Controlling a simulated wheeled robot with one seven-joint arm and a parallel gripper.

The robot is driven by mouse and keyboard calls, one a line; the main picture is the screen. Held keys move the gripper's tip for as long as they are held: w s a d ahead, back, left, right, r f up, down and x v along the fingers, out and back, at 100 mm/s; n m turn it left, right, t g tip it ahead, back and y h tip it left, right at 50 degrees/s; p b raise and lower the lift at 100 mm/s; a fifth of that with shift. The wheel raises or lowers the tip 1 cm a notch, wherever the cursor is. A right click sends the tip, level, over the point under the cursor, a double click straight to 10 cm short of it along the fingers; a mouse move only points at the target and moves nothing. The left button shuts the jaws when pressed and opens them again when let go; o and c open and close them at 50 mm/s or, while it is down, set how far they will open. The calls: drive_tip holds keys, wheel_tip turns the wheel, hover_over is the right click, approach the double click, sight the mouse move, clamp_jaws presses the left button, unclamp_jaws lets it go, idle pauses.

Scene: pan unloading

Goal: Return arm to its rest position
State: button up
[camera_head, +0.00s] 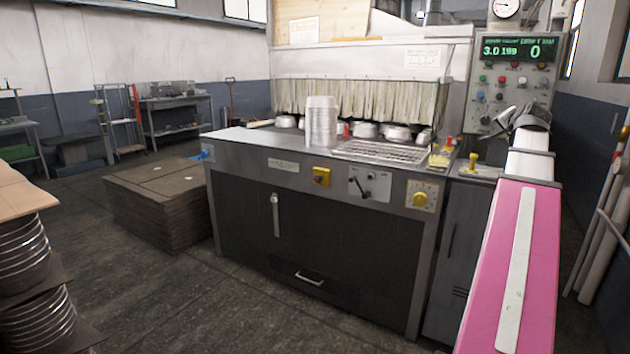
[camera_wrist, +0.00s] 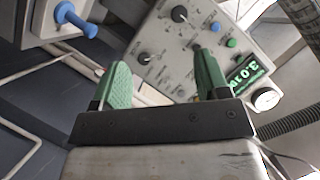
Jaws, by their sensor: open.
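My gripper (camera_wrist: 160,85) shows in the wrist view with its two green fingers spread apart and nothing between them. Beyond the fingers is the grey control panel (camera_wrist: 165,50) with knobs and a green display, seen tilted. In the head view my pink and white arm rises at the right, in front of the same control panel (camera_head: 515,80). The gripper's fingers cannot be made out in the head view.
The machine (camera_head: 330,240) has a strip curtain (camera_head: 355,100) with several pans beneath it and a metal grate (camera_head: 383,152) in front. A brown stack of sheets (camera_head: 160,205) sits on the floor to the left. More pans (camera_head: 30,285) are stacked at the left edge. Pipes (camera_head: 605,215) stand at right.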

drive_tip(key=w+a+f+n+g+y, duration=0.1)
drive_tip(key=a+f+n+g, duration=0.1)
drive_tip(key=a+f, duration=0.65)
drive_tip(key=a+f+n+g+y, duration=0.15)
drive_tip(key=a+f, duration=0.45)
drive_tip(key=f, duration=0.6)
drive_tip(key=w+a+f+n+g+y, duration=0.1)
drive_tip(key=a+f+n+g, duration=0.15)
drive_tip(key=a+f, duration=0.65)
drive_tip(key=s+a+f+n+g, duration=0.2)
drive_tip(key=s+a+f, duration=0.3)
drive_tip(key=f, duration=0.4)
drive_tip(key=s+a+f+n+g, duration=0.2)
drive_tip(key=s+a+f, duration=0.4)
drive_tip(key=f, duration=0.3)
drive_tip(key=s+a+f+n+g, duration=0.2)
drive_tip(key=s+a+f+g, duration=0.2)
drive_tip(key=f, duration=0.5)
drive_tip(key=shift+s+a+f, duration=0.2)
drive_tip(key=shift+s+a, duration=0.85)
drive_tip(key=shift+a, duration=0.2)
